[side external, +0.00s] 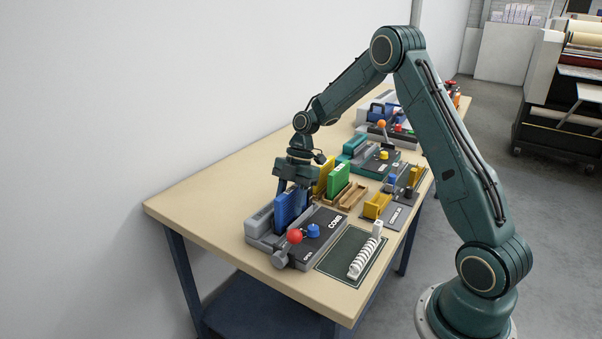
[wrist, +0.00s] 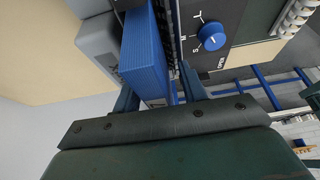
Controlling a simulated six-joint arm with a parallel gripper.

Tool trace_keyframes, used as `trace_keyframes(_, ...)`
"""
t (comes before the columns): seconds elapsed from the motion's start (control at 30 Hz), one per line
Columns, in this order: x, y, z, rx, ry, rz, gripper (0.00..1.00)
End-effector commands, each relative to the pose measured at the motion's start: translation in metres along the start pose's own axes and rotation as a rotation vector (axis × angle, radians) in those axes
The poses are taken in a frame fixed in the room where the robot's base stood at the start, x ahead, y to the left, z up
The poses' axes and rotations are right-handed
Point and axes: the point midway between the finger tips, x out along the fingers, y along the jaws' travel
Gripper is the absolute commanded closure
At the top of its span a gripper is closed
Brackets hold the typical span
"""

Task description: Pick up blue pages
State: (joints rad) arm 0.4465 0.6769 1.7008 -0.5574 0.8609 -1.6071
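The blue pages (side external: 287,208) stand upright as a thin block in the grey and black COMB machine (side external: 322,232) at the near end of the table. My gripper (side external: 293,190) is right above them, pointing down, with its fingers on either side of the block's upper part. In the wrist view the blue pages (wrist: 146,55) lie between the two fingers of my gripper (wrist: 160,92). The left finger is close against the block; a narrow gap shows at the right finger, so the gripper looks open. The lower part of the pages is hidden in the machine.
The machine has a red ball lever (side external: 294,236) and a blue knob (side external: 313,230). Green pages (side external: 339,181) and yellow pages stand just behind in a wooden rack. A dark mat with a white comb (side external: 363,260) lies to the right. The table's left side is clear.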

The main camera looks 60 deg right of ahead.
Motion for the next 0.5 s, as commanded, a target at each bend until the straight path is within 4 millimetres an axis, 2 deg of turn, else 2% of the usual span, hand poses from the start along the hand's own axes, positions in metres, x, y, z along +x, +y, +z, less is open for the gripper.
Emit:
trace_keyframes(0.03, 0.0002, -0.0001, 0.0000, 0.000, 0.000, 0.000, 0.66)
trace_keyframes(0.2, 0.0002, -0.0001, 0.0000, 0.000, 0.000, 0.000, 0.99)
trace_keyframes(0.5, -0.0005, 0.0001, -0.0003, 0.000, 0.000, 0.000, 1.00)
